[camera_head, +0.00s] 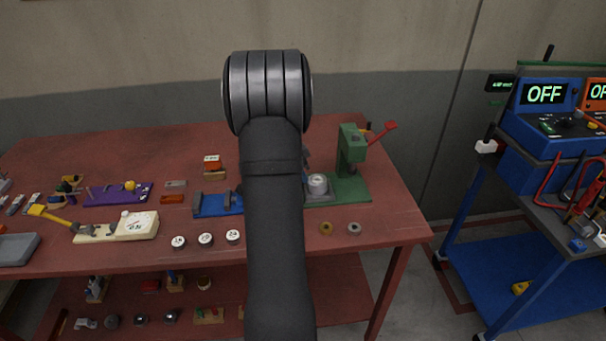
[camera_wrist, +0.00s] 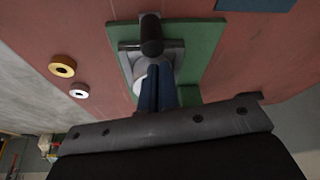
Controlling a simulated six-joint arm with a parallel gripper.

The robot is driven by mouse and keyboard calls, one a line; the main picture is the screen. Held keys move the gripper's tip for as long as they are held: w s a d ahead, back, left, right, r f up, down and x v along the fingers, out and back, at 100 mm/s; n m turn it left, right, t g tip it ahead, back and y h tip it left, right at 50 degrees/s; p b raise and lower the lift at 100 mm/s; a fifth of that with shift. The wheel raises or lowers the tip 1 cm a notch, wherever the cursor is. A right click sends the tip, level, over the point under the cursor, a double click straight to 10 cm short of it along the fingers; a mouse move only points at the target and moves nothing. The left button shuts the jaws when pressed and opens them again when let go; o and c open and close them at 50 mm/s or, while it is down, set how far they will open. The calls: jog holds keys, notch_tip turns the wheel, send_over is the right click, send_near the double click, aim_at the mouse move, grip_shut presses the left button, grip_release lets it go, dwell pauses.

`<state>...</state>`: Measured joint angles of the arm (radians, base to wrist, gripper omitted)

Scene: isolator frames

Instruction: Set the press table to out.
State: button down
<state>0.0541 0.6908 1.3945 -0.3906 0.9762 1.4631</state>
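The green press (camera_head: 350,150) stands at the right part of the red bench, with a red lever at its upper right. Its grey press table (camera_head: 318,198) lies on the green base, left of the column, with a pale round piece (camera_head: 317,181) on it. In the wrist view the grey table (camera_wrist: 128,57) carries a black knob-like handle (camera_wrist: 151,38), with the pale piece (camera_wrist: 139,82) partly hidden. My gripper (camera_wrist: 157,66) shows two blue fingers side by side, apparently shut, just short of the handle. Contact cannot be told. My arm hides most of the gripper in the head view.
A brass ring (camera_head: 326,228) and a grey ring (camera_head: 354,228) lie in front of the press. A blue fixture (camera_head: 210,206) stands to its left, partly behind my arm. A blue trolley (camera_head: 545,170) with OFF displays is at the right, beyond a floor gap.

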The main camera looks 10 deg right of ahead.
jog(key=shift+s+a+f, duration=0.1)
jog(key=shift+a+f, duration=0.15)
jog(key=shift+a, duration=0.2)
jog(key=shift+s+a+f, duration=0.1)
jog(key=shift+a+f, duration=0.15)
jog(key=shift+a, duration=0.3)
jog(key=shift+r, duration=0.2)
jog(key=w+v, duration=0.1)
jog(key=v, duration=0.8)
jog(key=shift+s+d+r, duration=0.2)
jog(key=shift+s+r, duration=0.15)
jog(key=shift+r, duration=0.15)
jog(key=shift+x, duration=3.65)
